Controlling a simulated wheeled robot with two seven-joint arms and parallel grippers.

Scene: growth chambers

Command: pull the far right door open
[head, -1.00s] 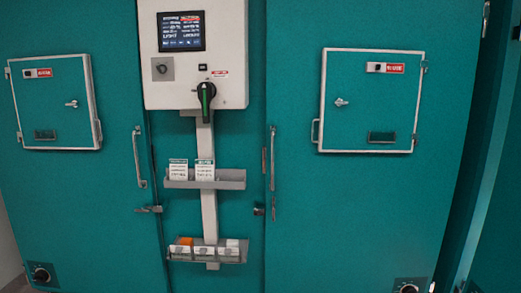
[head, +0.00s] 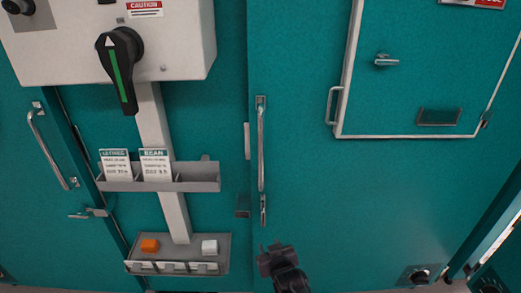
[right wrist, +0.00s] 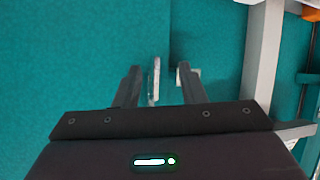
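The large right teal door (head: 310,190) stands shut in the head view. Its vertical metal bar handle (head: 261,150) is near the door's left edge. My right gripper (head: 272,252) is below the lower end of this handle. In the right wrist view my right gripper (right wrist: 158,70) has its two fingers apart. The pale handle (right wrist: 155,82) shows in the gap between them, nearer one finger; I cannot tell whether it touches. My left gripper is not in view.
A small framed hatch (head: 410,95) with its own handle is on the right door. Left of the door, a control box (head: 180,40) with a black rotary switch (head: 120,70) hangs above a card rack (head: 200,178) and a lower tray (head: 180,258). Another door handle (head: 48,150) is at left.

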